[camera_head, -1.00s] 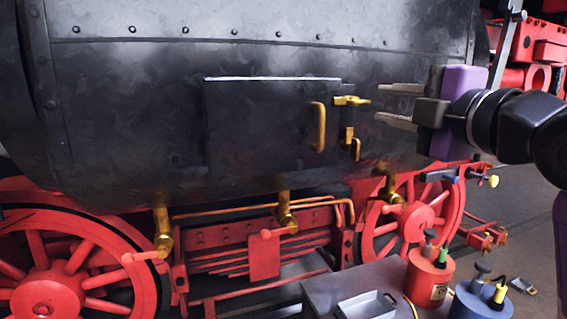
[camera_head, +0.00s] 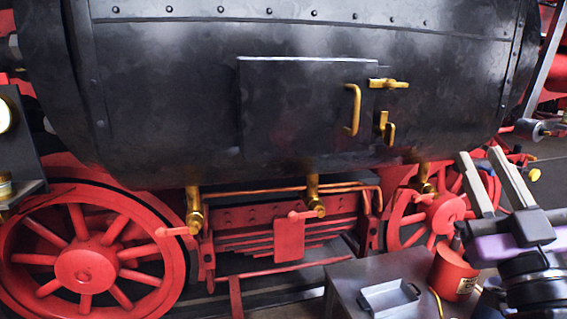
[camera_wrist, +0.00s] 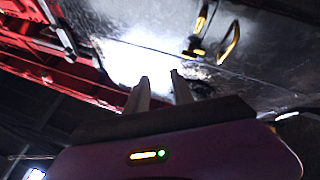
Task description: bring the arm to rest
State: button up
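My gripper (camera_head: 481,154) is at the lower right of the head view, its two grey fingers apart and pointing up, with nothing between them. It also shows in the wrist view (camera_wrist: 159,77), fingers apart below the dark boiler underside. My arm is folded low at the right edge, partly cut off by the frame. The fingers are in front of the right red wheel (camera_head: 442,212) in the picture; no contact can be made out.
The black boiler (camera_head: 180,110) has a closed-looking hatch (camera_head: 300,110) with brass handle (camera_head: 352,110) and latch (camera_head: 386,122). A grey table (camera_head: 345,275) holds a white tray (camera_head: 390,299) and a red canister (camera_head: 453,275), close to my arm. A large red wheel (camera_head: 86,268) is at left.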

jog(key=s+a+f+m+g+h, duration=0.25)
jog(key=s+f, duration=0.45)
jog(key=f, duration=0.4)
jog(key=s+a+f+m+g+h, duration=0.1)
jog(key=s+f+m, duration=0.3)
jog(key=s+f, duration=0.6)
jog(key=s+a+f+n+g+y, duration=0.1)
jog(key=s+a+f+g+y, duration=0.1)
jog(key=s+f, duration=0.6)
jog(key=s+a+f+n+g+y, duration=0.2)
jog(key=s+f+g, duration=0.2)
jog(key=s+f, duration=0.4)
jog(key=s, duration=0.3)
jog(key=shift+s+f, duration=0.2)
jog(key=shift+f, duration=0.1)
jog(key=shift+a+n, duration=0.1)
jog(key=shift+n, duration=0.15)
